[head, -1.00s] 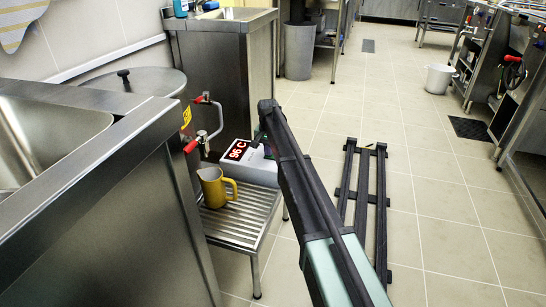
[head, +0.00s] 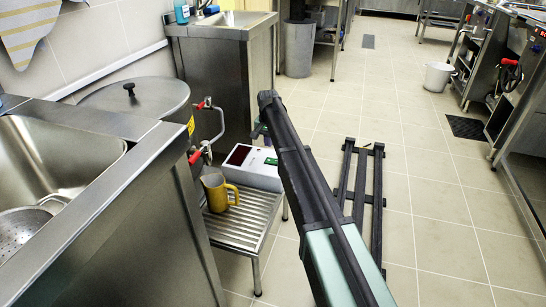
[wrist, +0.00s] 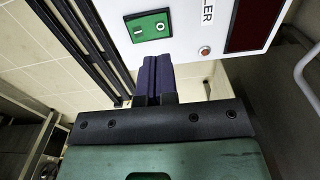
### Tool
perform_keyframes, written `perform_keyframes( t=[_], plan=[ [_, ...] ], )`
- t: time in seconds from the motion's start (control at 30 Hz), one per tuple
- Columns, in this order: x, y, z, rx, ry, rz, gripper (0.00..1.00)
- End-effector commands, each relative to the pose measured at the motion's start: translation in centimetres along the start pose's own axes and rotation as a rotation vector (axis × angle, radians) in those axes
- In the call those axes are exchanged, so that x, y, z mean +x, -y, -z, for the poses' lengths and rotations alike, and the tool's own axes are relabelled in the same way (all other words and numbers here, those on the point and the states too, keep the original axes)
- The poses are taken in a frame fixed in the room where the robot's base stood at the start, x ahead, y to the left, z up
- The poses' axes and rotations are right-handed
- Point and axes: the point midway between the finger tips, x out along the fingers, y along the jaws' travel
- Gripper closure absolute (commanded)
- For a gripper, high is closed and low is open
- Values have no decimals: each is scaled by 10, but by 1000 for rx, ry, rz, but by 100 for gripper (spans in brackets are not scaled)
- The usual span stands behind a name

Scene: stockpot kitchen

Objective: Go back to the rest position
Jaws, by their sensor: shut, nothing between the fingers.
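My gripper (wrist: 156,72) is shut and empty in the wrist view, its dark blue fingers together. They are close to the lower edge of a white control box (wrist: 215,48); I cannot tell whether they touch it. The box has a green rocker switch (wrist: 149,27), a small orange light (wrist: 204,51) and a dark red display (wrist: 258,20).
A yellow jug (head: 218,191) stands on the slatted metal stand (head: 243,218), under red-handled taps (head: 200,152). A lidded pot (head: 135,97) is behind the sink counter (head: 150,175). A dark slatted rack (head: 361,190) lies right of my arm.

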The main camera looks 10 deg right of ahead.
Motion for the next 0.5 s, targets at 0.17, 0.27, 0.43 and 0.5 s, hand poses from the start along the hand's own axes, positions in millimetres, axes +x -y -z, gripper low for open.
perform_keyframes(
  t=[0.17, 0.27, 0.43, 0.5],
  plan=[
    [2, 0, 0, 0, 0, 0, 100],
    [2, 0, 0, 0, 0, 0, 100],
    [2, -17, -31, -145, 0, 0, 100],
    [-1, -44, -78, -230, 1, 0, 100]
  ],
)
